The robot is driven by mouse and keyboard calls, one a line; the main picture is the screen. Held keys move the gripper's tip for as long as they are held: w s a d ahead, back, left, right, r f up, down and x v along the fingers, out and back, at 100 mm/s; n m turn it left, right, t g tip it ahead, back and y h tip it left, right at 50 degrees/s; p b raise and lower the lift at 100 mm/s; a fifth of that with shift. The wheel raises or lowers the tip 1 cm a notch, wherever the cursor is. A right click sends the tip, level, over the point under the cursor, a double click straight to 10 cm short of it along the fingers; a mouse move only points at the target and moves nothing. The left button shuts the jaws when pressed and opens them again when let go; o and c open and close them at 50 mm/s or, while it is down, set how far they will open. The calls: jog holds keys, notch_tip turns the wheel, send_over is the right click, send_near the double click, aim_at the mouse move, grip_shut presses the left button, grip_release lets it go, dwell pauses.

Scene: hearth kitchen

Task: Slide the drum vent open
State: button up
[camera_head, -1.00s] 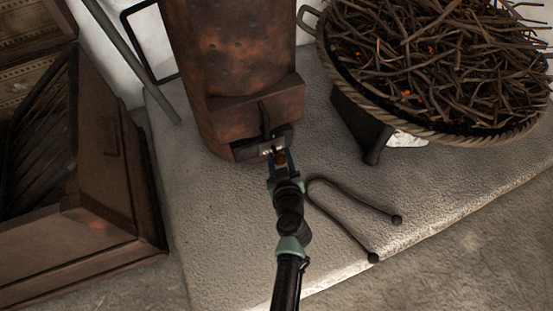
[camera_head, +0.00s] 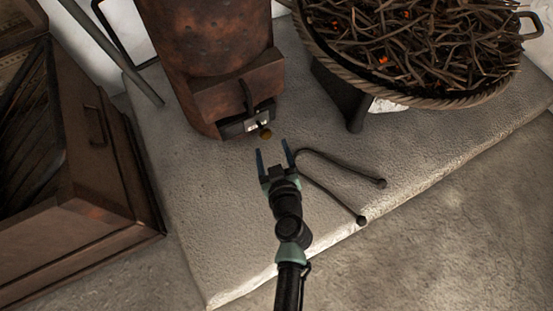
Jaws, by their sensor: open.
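A rusty brown metal drum (camera_head: 205,40) stands upright on the pale stone hearth at the upper left of centre. A box-like housing (camera_head: 238,88) juts from its lower front, with a dark upright handle on it. Below the housing is the dark drum vent (camera_head: 245,122), with small pale patches and a small brass-coloured knob (camera_head: 265,134) at its right end. How far the vent is open I cannot tell. My gripper (camera_head: 273,148) is open and empty, its two blue fingers pointing at the vent, a little in front of the knob and apart from it.
Black tongs (camera_head: 345,170) lie on the stone hearth (camera_head: 215,215) just right of my gripper. A wide basket of twigs with glowing bits (camera_head: 400,50) stands on dark legs at upper right. A wooden chest (camera_head: 95,150) is at left, and a thin rod (camera_head: 110,50) leans behind.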

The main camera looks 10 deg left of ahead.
jog(key=v, duration=0.5)
jog(key=shift+d+p, duration=0.1)
jog(key=shift+p, duration=0.2)
jog(key=shift+s, duration=0.15)
